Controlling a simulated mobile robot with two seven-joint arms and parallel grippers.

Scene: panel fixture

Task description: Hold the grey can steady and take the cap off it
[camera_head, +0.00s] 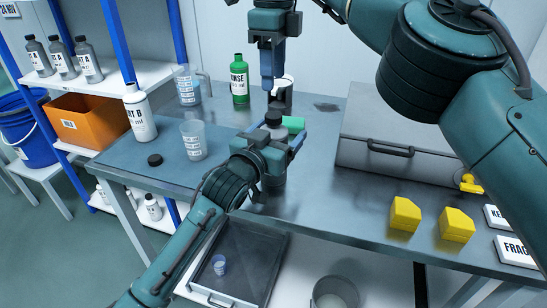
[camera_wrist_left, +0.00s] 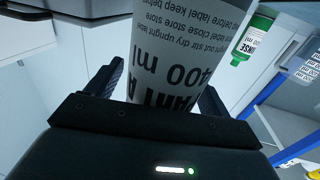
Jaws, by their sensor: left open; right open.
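The grey can (camera_wrist_left: 185,50) stands between the fingers of my left gripper (camera_wrist_left: 160,95), its "400 ml" label upside down in the left wrist view. In the head view my left gripper (camera_head: 277,138) reaches around the can from the front, open, one finger on each side. Its arm hides most of the can's body; whether the fingers touch the can cannot be told. The black cap (camera_head: 273,117) sits on top of the can. My right gripper (camera_head: 269,82) is open and points down above the cap, apart from it, with nothing seen in it.
A green bottle (camera_head: 239,80), clear beakers (camera_head: 193,140) and a white bottle (camera_head: 140,115) stand on the left of the table. A loose black cap (camera_head: 155,160) lies there. A grey case (camera_head: 390,150) and yellow blocks (camera_head: 404,214) are on the right. A green object (camera_head: 294,124) is close behind the can.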

